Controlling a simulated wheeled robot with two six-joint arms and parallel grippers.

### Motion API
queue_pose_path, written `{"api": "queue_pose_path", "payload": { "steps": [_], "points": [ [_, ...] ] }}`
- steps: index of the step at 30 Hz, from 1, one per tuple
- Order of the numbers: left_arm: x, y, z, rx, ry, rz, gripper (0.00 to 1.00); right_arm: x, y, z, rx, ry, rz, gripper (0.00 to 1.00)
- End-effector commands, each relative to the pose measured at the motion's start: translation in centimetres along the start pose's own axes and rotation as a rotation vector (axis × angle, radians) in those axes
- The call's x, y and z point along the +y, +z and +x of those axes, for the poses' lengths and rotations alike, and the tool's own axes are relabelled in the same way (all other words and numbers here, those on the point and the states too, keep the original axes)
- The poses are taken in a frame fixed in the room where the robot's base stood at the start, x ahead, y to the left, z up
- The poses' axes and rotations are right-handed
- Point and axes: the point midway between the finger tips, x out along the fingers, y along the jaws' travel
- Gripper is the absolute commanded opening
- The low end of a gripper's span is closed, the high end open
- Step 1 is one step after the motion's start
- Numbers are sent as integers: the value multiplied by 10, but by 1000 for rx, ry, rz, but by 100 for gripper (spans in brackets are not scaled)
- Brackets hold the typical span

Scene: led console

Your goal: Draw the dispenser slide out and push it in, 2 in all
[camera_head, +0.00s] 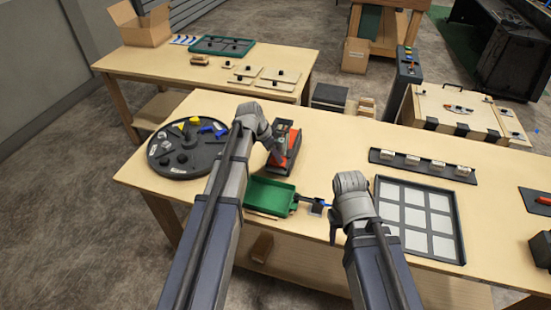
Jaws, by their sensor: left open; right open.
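A red and dark grey device (294,149), which looks like the dispenser, stands on the near workbench. Its slide cannot be made out clearly. My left gripper (274,153) is open at the device's left side, pointing down. Whether it touches the device cannot be told. My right gripper (334,228) is open and low over the bench's front edge, right of a green tray (268,196).
A round black board (166,164) with coloured pieces is at the left. A framed grid panel (418,222) and a black strip with several white blocks (424,165) are at the right. The bench (335,140) is bare behind the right gripper. Another table (150,61) stands behind.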

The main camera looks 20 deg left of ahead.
Motion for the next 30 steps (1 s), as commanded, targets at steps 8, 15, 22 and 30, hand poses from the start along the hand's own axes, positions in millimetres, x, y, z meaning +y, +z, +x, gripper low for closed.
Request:
{"api": "queue_pose_path", "payload": {
  "steps": [8, 15, 22, 30],
  "points": [
    [0, 0, -1, 0, 0, 0, 32, 0, 0, -1, 0, 0, 0, 50],
    [0, 0, -1, 0, 0, -1, 5, 0, 0, -1, 0, 0, 0, 50],
    [0, 0, -1, 0, 0, -1, 0, 0, 0, -1, 0, 0, 0, 50],
    [0, 0, -1, 0, 0, -1, 0, 0, 0, -1, 0, 0, 0, 50]
  ]
}}
